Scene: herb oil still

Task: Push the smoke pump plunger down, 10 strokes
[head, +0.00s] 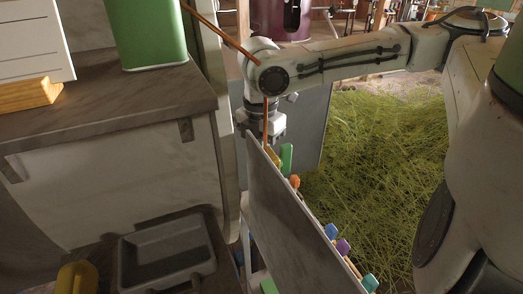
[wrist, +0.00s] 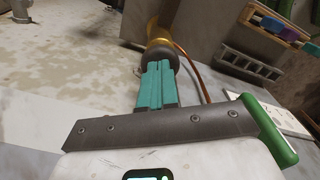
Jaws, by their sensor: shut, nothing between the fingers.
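In the wrist view the teal fingers of my gripper (wrist: 158,68) are together, with nothing between them. Their tips are at a dark round knob (wrist: 161,50) with a brass-yellow part (wrist: 153,28) beyond it. This may be the smoke pump plunger, but the fingers cover part of it. I cannot tell whether the tips touch the knob or how far down it sits. In the head view my wrist points down behind a grey upright panel (head: 290,225), which hides the fingers and the pump.
Coloured tops (head: 343,246) stick up along the panel. A green canister (head: 147,35) and a card (head: 35,42) in a wooden holder stand on the left counter. A grey tray (head: 165,255) lies below. An orange-brown tube (wrist: 197,72) curves beside the fingers. Cut herbs (head: 375,150) lie behind.

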